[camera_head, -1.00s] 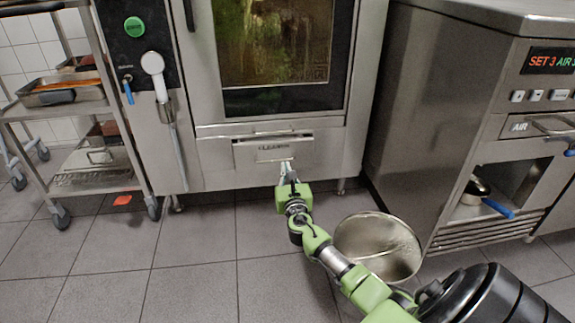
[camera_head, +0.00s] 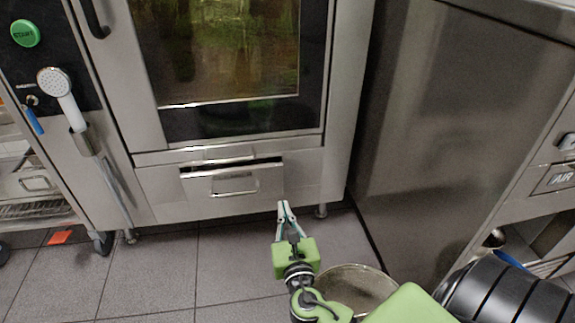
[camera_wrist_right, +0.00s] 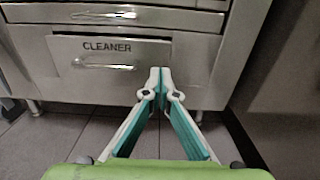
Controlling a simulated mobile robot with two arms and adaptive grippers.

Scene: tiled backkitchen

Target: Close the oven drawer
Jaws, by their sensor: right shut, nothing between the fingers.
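In the right wrist view the drawer (camera_wrist_right: 140,72) bears the word CLEANER. My right gripper (camera_head: 284,206) is shut and empty, its fingertips just below and right of the drawer in the head view. In the right wrist view its fingertips (camera_wrist_right: 160,74) overlap the drawer's right part; contact is not clear. My left gripper is not in view.
The oven (camera_head: 300,150) stands on short legs. A steel counter unit (camera_head: 430,130) is close on the right. A round metal bin (camera_head: 350,288) stands on the floor by my right arm. A wheeled rack (camera_head: 40,200) is at the left.

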